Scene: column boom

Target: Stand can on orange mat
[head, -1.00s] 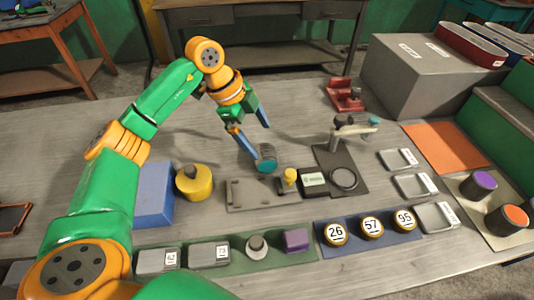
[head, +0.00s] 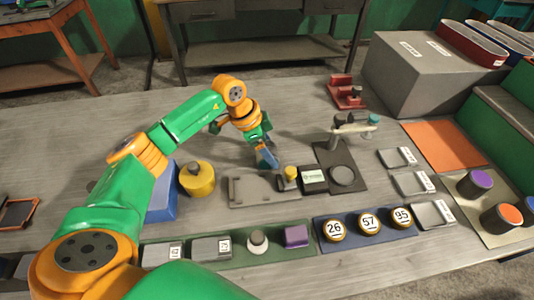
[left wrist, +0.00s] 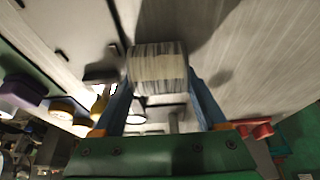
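The can (left wrist: 158,68) shows in the left wrist view as a pale cylinder with a streaked grey side, between the two blue fingers. My left gripper (left wrist: 160,82) has a finger against each side of it and looks shut on it. In the head view the left gripper (head: 268,158) is low over the middle of the table and hides most of the can, so I cannot tell whether it touches the table. The orange mat (head: 447,147) lies flat and bare at the right of the table. My right gripper is not in view.
A dark mat with a stand (head: 350,128) is between the gripper and the orange mat. A grey plate (head: 250,192) with a yellow piece is just in front. Grey trays (head: 397,157), a beige mat (head: 500,228) with cans and a grey box (head: 420,75) surround the orange mat.

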